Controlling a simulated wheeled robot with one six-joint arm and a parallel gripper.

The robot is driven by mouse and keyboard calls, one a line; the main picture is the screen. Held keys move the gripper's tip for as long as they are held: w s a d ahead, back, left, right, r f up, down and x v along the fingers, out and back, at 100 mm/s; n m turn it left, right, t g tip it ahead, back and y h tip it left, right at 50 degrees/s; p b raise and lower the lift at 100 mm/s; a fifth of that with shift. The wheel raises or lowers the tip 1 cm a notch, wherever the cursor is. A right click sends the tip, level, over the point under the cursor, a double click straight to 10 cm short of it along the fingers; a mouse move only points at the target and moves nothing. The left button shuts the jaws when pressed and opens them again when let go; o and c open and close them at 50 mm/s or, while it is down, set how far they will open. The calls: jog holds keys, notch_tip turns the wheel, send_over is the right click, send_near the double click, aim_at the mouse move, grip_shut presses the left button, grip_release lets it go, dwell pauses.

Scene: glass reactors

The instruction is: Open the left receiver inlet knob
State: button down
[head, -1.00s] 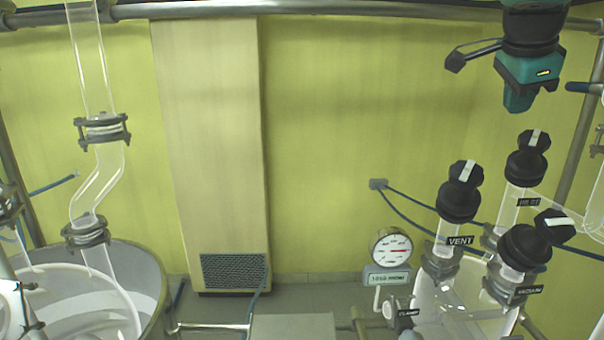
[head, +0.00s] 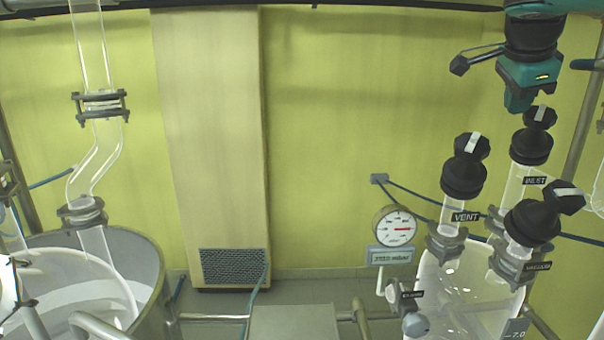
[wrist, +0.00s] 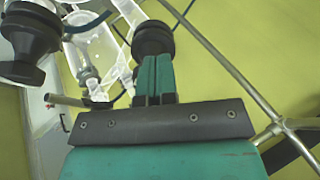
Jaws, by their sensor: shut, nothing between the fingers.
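The inlet knob (head: 531,140), black with a white stripe on top, stands upright on a glass neck above its INLET label (head: 534,181). It is at the right of the head view. My gripper (head: 519,106) is teal, shut and empty, and appears just above and left of this knob's top. In the wrist view, the shut teal fingers (wrist: 155,62) point at a black knob (wrist: 152,38), which looks like the inlet one. The fingertips overlap its lower part in the picture; I cannot tell whether they touch it.
The vent knob (head: 465,165) and vacuum knob (head: 545,212) stand close by on the same glass receiver (head: 460,290). A round gauge (head: 395,226) is left of it. Another black knob (wrist: 30,45) and a metal rod (wrist: 220,58) flank the fingers. The room's centre is open.

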jog(key=shift+s+f+g+b, duration=0.15)
jog(key=shift+f+g+b, duration=0.2)
jog(key=shift+f, duration=0.5)
jog(key=shift+s+f+b, duration=0.3)
jog(key=shift+s+b, duration=0.2)
jog(key=shift+b, duration=0.05)
jog(key=shift+s+f+b, duration=0.25)
jog(key=shift+s+b, duration=0.2)
jog(key=shift+b, duration=0.1)
jog(key=shift+s, duration=0.2)
jog(key=shift+a+f, duration=0.2)
jog(key=p+v, duration=0.4)
jog(key=v, duration=0.2)
jog(key=shift+a+r, duration=0.15)
jog(key=shift+r, duration=0.05)
jog(key=shift+r, duration=0.1)
